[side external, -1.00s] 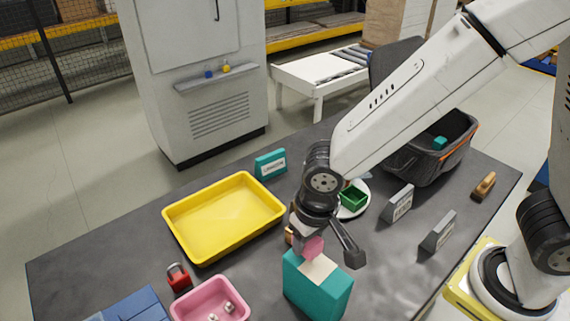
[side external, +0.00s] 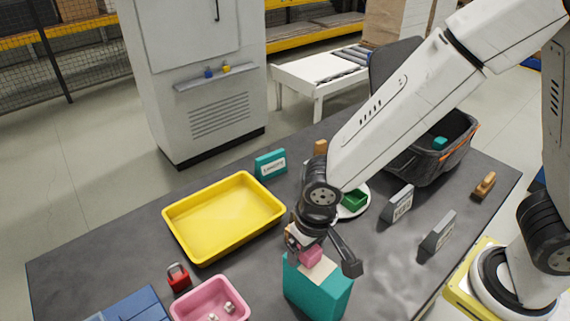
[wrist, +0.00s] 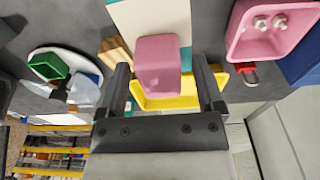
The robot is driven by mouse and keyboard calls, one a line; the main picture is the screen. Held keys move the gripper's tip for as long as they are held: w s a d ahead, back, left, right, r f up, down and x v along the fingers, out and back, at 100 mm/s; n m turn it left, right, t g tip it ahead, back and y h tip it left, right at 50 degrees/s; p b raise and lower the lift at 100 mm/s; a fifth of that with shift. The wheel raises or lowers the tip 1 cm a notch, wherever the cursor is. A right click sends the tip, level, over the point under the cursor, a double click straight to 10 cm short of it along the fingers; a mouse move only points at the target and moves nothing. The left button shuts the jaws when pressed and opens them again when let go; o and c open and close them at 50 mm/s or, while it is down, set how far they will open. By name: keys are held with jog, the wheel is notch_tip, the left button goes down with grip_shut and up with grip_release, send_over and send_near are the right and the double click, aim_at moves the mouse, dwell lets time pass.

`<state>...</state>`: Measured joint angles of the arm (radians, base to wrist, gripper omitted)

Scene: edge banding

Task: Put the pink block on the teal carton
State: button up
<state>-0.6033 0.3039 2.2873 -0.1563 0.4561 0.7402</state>
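The pink block (side external: 311,257) is at the top of the teal carton (side external: 318,291), by its cream label, partly hidden by my gripper. It looks as if it touches the carton top, but I cannot be sure. My gripper (side external: 304,250) is around the block from above. In the wrist view my gripper (wrist: 159,68) has its fingers apart on either side of the pink block (wrist: 157,55), with a gap showing at each side. The carton's cream label (wrist: 150,15) and a strip of teal show behind the block.
A yellow tray (side external: 222,216) lies left of the carton. A pink bin (side external: 190,308) and a red padlock (side external: 178,278) are at the front left. A plate (side external: 361,205) with a green box (side external: 354,200), grey signs (side external: 438,234) and a dark tote (side external: 425,158) stand to the right.

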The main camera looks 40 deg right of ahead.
aim_at(314, 250)
jog(key=shift+r, duration=0.25)
notch_tip(314, 250, up, 12)
jog(key=s, duration=0.1)
jog(key=shift+s, duration=0.25)
dwell(0.5)
jog(key=shift+d+f, duration=0.1)
jog(key=shift+f, duration=0.05)
dwell(0.4)
jog(key=d+f, duration=0.4)
jog(key=d, duration=0.5)
jog(key=d+f+t, duration=0.1)
jog(key=d+f, duration=0.4)
jog(key=d, duration=0.4)
jog(key=shift+w+d, duration=0.2)
jog(key=shift+w, duration=0.1)
